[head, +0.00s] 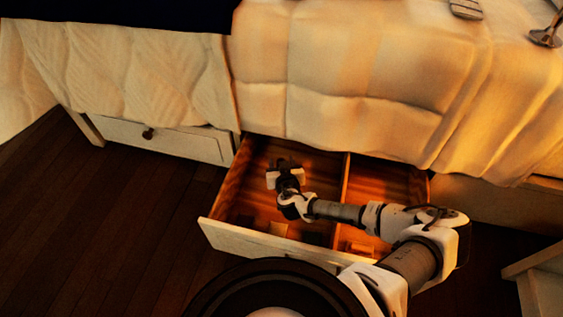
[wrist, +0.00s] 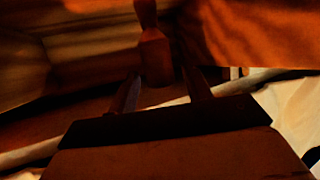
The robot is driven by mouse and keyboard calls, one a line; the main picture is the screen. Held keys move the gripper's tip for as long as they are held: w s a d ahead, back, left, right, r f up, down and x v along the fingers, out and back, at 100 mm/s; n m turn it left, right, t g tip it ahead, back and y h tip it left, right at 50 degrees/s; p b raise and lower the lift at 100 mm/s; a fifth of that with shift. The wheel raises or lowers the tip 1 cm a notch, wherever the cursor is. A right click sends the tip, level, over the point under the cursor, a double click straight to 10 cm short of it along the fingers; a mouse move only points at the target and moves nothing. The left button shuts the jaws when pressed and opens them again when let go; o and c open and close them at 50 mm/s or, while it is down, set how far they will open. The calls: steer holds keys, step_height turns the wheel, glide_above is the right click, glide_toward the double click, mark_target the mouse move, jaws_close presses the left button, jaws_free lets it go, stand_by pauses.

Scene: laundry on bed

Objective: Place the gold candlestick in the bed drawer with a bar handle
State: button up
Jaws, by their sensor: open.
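The open bed drawer (head: 226,234) is pulled out from under the bed. A faceted, orange-brown stem (wrist: 154,55), which looks like the gold candlestick, stands between or just beyond the fingertips. I cannot tell whether it touches them. In the head view I cannot make the candlestick out clearly.
A wooden divider (head: 344,182) splits the drawer. Small items (head: 278,229) lie near its front. A closed drawer with a round knob (head: 148,133) is at left. A metallic stand (head: 545,38) and a flat item (head: 466,9) lie on the bed. Pale furniture (head: 545,288) is at lower right.

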steer(key=p+v, duration=0.1)
steer(key=v, duration=0.6)
steer(key=shift+p, duration=0.4)
steer(key=shift+a, duration=0.1)
